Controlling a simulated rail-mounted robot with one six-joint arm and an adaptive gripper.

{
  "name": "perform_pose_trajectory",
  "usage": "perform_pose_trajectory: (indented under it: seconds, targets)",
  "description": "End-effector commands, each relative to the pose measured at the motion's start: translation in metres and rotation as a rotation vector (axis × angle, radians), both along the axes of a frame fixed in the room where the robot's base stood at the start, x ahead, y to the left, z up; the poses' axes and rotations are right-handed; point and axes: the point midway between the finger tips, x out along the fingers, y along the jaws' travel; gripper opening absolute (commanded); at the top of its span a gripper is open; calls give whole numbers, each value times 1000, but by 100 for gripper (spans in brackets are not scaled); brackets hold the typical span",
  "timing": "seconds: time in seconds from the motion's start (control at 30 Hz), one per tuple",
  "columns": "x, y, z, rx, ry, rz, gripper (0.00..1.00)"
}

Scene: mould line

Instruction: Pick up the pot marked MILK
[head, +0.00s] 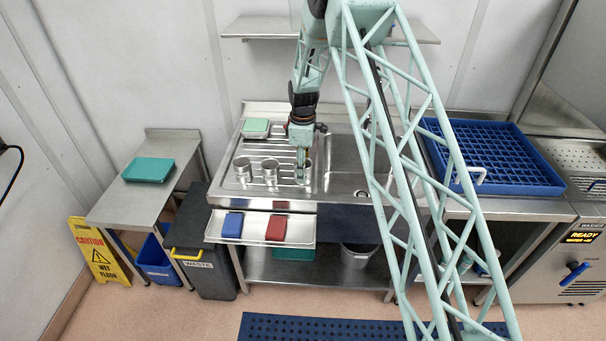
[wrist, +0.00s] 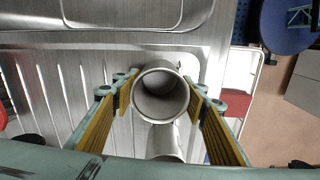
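Three steel pots stand in a row on the sink's draining board: a left pot (head: 242,169), a middle pot (head: 270,172) and a right pot (head: 304,174). No MILK mark can be read on any of them. My gripper (head: 301,165) points down at the right pot. In the wrist view, an open-topped, empty-looking pot (wrist: 161,96) sits between the yellow-padded fingers of my gripper (wrist: 161,92), with a narrow gap on each side. The fingers are open. Another pot (wrist: 164,143) shows just below it, partly hidden.
The sink basin (head: 350,180) lies right of the pots. A green-topped block (head: 256,127) sits behind them. A tray (head: 259,239) with blue and red blocks is in front and lower. A blue rack (head: 490,155) stands at right. A wet floor sign (head: 98,252) stands at left.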

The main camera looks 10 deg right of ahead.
Motion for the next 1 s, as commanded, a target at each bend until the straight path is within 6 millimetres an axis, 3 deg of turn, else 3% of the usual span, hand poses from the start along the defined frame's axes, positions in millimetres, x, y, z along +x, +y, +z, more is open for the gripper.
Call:
perform_pose_trajectory:
  seconds: [0.13,0.57,1.0]
  targets:
    - [0,0,0,0,0,0,26]
    - [0,0,2,0,-1,0,26]
    - [1,0,24,1,-1,0,26]
